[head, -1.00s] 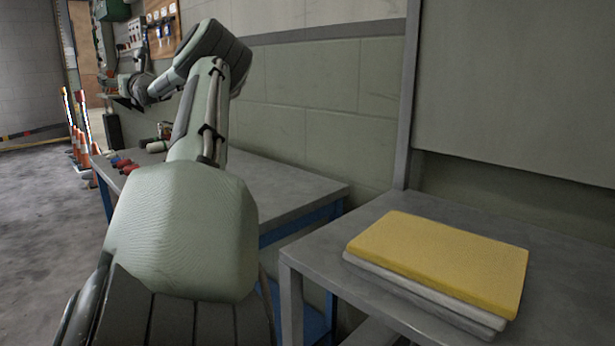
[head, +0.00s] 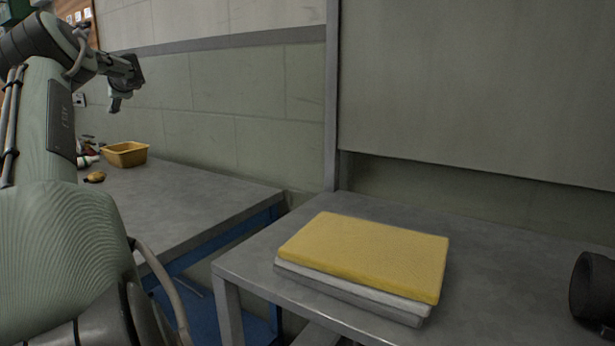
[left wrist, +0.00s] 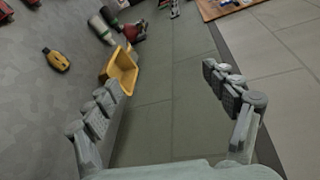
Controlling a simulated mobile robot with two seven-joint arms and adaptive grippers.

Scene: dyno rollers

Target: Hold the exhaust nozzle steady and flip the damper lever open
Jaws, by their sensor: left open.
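I see no exhaust nozzle or damper lever that I can make out in either view. My left gripper (head: 125,86) is raised at the upper left of the head view, in front of the block wall and above the far bench. In the left wrist view my left gripper (left wrist: 163,84) has its fingers wide apart with nothing between them. My right gripper is not in view.
A yellow bin (head: 126,154) and a small yellow item (head: 95,177) sit on the far grey bench (head: 190,200). A yellow-topped stack (head: 365,255) lies on the near table (head: 500,260). A dark rounded thing (head: 594,290), unclear, shows at the right edge.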

